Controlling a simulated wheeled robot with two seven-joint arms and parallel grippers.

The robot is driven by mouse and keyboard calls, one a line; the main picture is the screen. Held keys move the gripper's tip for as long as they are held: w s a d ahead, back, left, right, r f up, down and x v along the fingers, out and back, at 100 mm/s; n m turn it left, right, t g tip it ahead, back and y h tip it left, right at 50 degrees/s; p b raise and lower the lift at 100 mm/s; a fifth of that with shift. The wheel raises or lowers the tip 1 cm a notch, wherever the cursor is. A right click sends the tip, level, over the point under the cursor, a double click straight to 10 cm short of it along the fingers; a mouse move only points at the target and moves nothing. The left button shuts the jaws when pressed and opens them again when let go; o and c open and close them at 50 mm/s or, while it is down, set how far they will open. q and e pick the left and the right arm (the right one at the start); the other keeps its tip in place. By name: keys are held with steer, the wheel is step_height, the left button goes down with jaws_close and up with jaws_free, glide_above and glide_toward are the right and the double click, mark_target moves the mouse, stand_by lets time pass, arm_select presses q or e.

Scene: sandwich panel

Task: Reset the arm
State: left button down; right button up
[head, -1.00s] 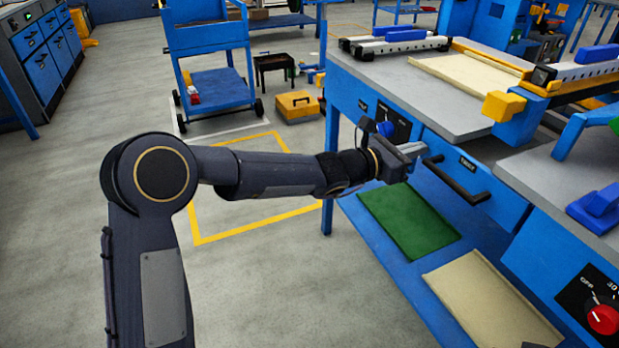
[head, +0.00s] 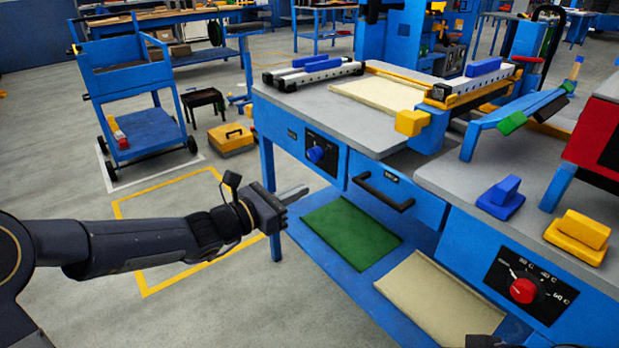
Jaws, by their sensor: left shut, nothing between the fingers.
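My left arm comes in from the left, stretched out low over the floor. Its gripper (head: 293,194) is shut with nothing in it. It appears in front of the workbench's left front leg, left of the drawer with the black handle (head: 383,193), and shows no visible hold on anything. A dark piece of my right arm shows at the bottom edge, right of the middle. Its fingers cannot be made out clearly.
The blue workbench with its grey top (head: 300,105) fills the right side. Its lower shelf holds a green panel (head: 350,233) and a cream panel (head: 440,297). A yellow toolbox (head: 231,138) and blue cart (head: 150,128) stand behind. The floor at left is open.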

arm_select(q)
steer(key=s+a+r+m+g+y, duration=0.1)
steer(key=s+a+m+g, duration=0.2)
steer(key=s+m, duration=0.45)
steer(key=s+a+r+m+g+y, duration=0.1)
steer(key=s+a+m+g, duration=0.15)
steer(key=s+m, duration=0.5)
steer(key=s+a+f+m+y, duration=0.45)
steer(key=s+a, duration=0.25)
steer(key=s, duration=0.2)
steer(key=s+a+f+m+y, duration=0.4)
steer(key=s+a+f, duration=0.2)
steer(key=s+a, duration=0.15)
step_height(320, 180, up, 28)
steer(key=p, duration=2.8)
steer(key=shift+s+d, duration=0.15)
steer(key=shift+s, duration=0.2)
steer(key=shift+r+t, duration=0.1)
steer(key=shift+t, duration=0.15)
